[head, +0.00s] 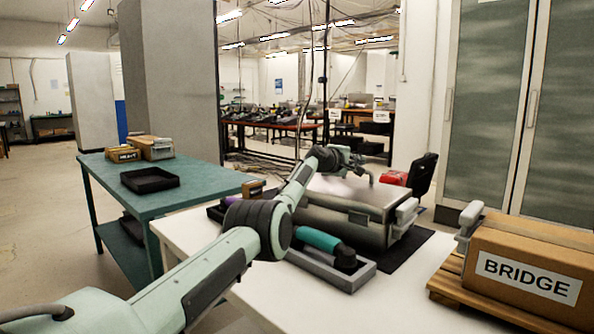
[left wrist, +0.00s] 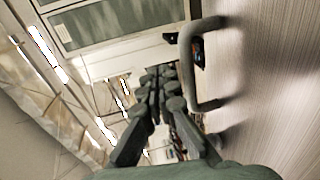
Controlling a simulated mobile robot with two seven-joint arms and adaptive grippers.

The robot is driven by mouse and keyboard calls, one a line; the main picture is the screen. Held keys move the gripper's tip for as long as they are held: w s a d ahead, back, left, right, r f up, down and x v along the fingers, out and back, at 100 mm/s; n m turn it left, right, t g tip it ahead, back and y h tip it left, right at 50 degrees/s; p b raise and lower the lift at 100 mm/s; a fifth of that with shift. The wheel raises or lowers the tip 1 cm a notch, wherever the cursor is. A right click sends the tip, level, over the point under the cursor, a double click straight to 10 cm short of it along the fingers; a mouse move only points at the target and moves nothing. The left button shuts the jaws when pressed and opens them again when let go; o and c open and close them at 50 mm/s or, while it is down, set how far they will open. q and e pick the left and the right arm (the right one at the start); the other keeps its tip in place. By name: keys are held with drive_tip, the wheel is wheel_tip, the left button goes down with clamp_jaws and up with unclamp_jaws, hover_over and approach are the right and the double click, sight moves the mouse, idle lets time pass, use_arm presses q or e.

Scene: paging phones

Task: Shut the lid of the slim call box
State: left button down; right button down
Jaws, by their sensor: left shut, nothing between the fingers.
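A wide silver-grey metal box (head: 345,228) stands on the white table and may be the slim call box. Its lid (head: 350,197) lies over the top in the head view; I cannot tell whether it is fully down. My left arm reaches across the box from the left, and its gripper (head: 362,176) is over the lid's far part. In the left wrist view the left gripper (left wrist: 160,76) is shut and empty, beside a grey U-shaped handle (left wrist: 184,65) on a pale brushed surface. Contact is unclear. My right gripper is not in view.
A grey tray (head: 347,280) with a teal handset (head: 318,239) sits in front of the box. A BRIDGE carton (head: 530,252) stands on a pallet at right. A green table (head: 210,177) with a black tray (head: 150,180) is at left. The white table's front is clear.

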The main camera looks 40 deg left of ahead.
sight(353, 184)
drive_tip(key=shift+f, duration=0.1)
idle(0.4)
